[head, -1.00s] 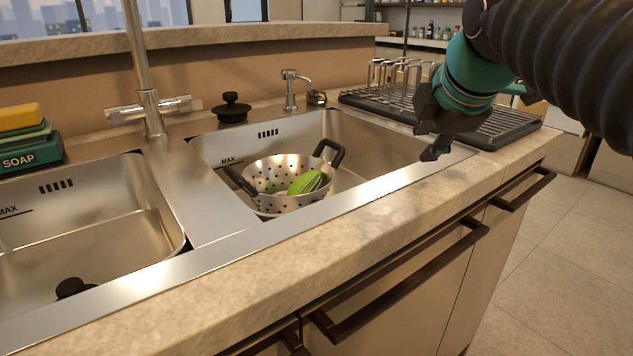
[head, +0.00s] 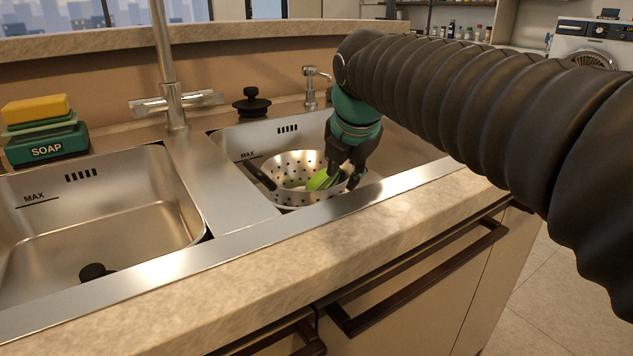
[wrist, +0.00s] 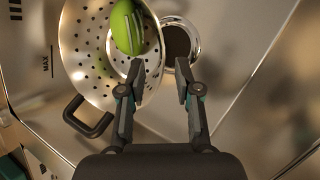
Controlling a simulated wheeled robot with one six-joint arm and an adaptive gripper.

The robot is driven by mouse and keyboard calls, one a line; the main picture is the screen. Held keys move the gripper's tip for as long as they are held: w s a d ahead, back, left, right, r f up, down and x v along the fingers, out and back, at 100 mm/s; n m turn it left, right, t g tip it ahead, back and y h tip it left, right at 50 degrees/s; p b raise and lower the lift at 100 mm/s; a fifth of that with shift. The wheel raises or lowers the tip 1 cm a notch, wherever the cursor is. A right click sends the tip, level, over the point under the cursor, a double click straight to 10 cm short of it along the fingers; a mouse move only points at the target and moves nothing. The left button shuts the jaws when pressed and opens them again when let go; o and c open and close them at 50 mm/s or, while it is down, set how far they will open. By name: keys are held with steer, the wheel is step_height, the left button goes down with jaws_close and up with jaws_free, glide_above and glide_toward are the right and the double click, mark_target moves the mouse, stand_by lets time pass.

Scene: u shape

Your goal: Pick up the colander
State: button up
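The colander (head: 287,192) is a perforated metal bowl with black handles, standing in the right sink basin. A green striped item (head: 322,180) lies in it. My gripper (head: 346,178) is down at the colander's right side and hides its right handle. In the wrist view, the colander (wrist: 88,62) fills the left, with one black handle (wrist: 88,118) and the green item (wrist: 127,27). My gripper (wrist: 160,72) is open there, one finger over the bowl's inside and the other beyond the rim. I see no firm contact with the rim.
A drain (wrist: 176,43) shows beside the colander. The faucet (head: 170,90), a black stopper (head: 252,102) and a soap dispenser (head: 313,88) stand behind the basins. Soap and sponges (head: 45,130) are at the left. The left basin (head: 95,225) is mostly empty.

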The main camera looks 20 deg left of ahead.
mark_target(342, 186)
steer(key=shift+x, duration=3)
steer(key=shift+w+d, duration=0.1)
steer(key=shift+w, duration=0.05)
jaws_close()
steer(key=shift+r, duration=0.1)
